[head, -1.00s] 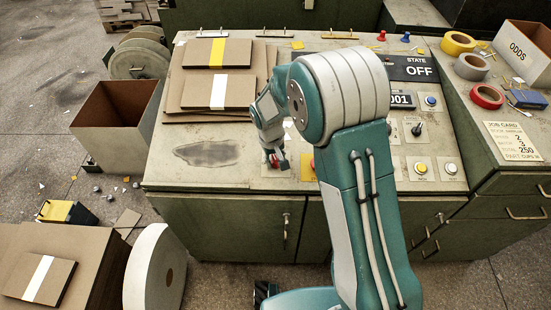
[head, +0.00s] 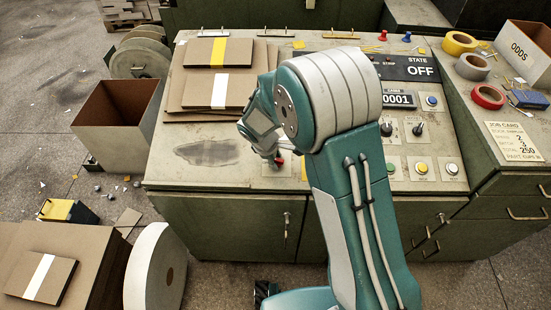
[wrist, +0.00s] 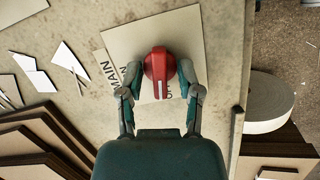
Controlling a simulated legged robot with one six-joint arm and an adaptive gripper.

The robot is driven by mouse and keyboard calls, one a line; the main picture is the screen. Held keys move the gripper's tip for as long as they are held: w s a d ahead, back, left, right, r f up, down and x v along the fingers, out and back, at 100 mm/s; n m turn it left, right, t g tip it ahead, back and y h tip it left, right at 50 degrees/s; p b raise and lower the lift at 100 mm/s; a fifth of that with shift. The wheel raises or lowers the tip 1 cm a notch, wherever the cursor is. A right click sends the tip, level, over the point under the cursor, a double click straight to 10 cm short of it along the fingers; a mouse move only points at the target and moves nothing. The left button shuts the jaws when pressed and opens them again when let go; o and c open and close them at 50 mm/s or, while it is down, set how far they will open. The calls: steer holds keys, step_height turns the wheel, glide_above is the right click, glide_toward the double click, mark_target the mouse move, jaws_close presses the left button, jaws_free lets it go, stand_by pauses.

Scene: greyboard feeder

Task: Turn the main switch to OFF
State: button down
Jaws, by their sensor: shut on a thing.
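The main switch is a red knob (wrist: 160,68) on a pale square plate (wrist: 190,38) lettered MAIN, seen in the wrist view. My gripper (wrist: 160,78) has one finger on each side of the knob and is shut on it. A white line marks the knob's near side. The rest of the plate's lettering is partly hidden. In the head view my gripper (head: 277,158) is down at the console's front, and only a bit of red shows there. The state display (head: 421,69) reads OFF.
The console top (head: 170,177) is clear to the left of the switch, with a dark worn patch. Cardboard sheets (head: 190,92) are stacked behind. Other knobs and buttons, including a yellow button (head: 422,168), sit right of my arm. The counter reads 0001.

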steer(key=shift+a+r+n+t, duration=0.1)
steer(key=shift+n+t, duration=0.2)
steer(key=shift+n, duration=0.9)
steer(key=c, duration=0.7)
jaws_free()
steer(key=v, duration=1.1)
steer(key=shift+a+r, duration=0.2)
steer(key=shift+r, duration=0.15)
